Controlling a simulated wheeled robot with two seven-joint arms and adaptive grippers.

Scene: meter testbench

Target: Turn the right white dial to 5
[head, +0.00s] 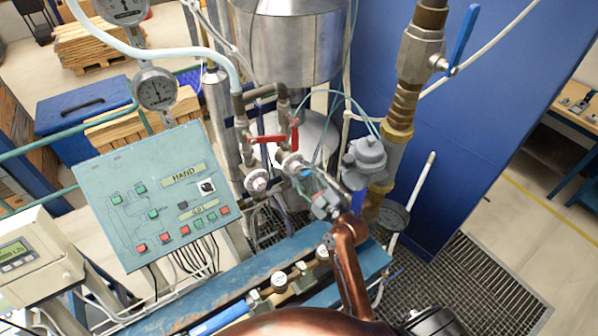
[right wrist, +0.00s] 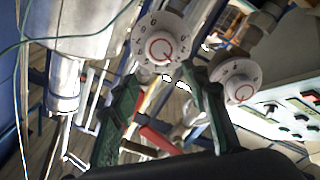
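Two white dials sit side by side on the pipes in the middle of the head view. The right white dial (head: 291,163) is partly hidden by my right gripper (head: 314,184). In the right wrist view the right dial (right wrist: 162,46) shows numbers around a red-ringed centre. My right gripper also shows there (right wrist: 160,80), with its two green fingers apart and nothing between the tips. The tips lie close to the dial's lower edge in that view; I cannot tell if they touch it. The left white dial (head: 257,182) also shows there (right wrist: 238,82). My left gripper is not in view.
A red valve handle (head: 273,138) is just above the dials in the head view. A green control panel (head: 158,195) stands to the left. A thick pipe with a blue lever (head: 462,36) and a grey transmitter (head: 366,160) stand close on the right. Thin cables hang near my gripper.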

